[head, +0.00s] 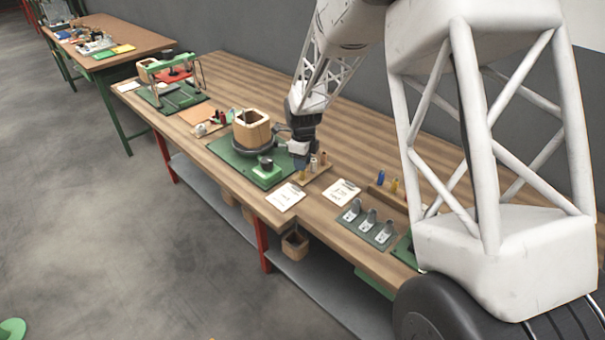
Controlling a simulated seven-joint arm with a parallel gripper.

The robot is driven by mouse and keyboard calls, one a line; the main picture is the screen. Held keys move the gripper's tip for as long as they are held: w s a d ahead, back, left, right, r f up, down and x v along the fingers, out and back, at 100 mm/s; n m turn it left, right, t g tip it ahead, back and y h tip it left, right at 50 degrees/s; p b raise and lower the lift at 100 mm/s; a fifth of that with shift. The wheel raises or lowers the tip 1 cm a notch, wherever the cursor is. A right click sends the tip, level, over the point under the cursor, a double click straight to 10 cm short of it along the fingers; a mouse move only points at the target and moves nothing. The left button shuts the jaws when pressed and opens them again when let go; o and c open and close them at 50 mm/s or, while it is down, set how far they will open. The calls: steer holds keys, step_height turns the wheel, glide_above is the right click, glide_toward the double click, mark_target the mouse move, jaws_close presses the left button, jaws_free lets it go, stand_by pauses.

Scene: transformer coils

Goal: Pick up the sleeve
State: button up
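My gripper (300,162) is dark and small in the head view. It points down at the left end of a small wooden rack (318,173) on the bench. Two small upright cylinders, a tan one (314,164) and a paler one (323,158), stand in this rack just right of my gripper. They may be sleeves, but they are too small to be sure. The fingertips are small and dark, so I cannot tell whether they are open or shut, or whether they hold anything.
Left of my gripper, a square wooden coil former (251,131) stands on a round dark base over a green plate (233,158). Paper cards (286,197) lie in front. A dark tray (367,225) with several metal pieces is to the right. The bench top (370,150) behind is clear.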

mark_target(303, 176)
steer(key=shift+f, duration=2.6)
jaws_close()
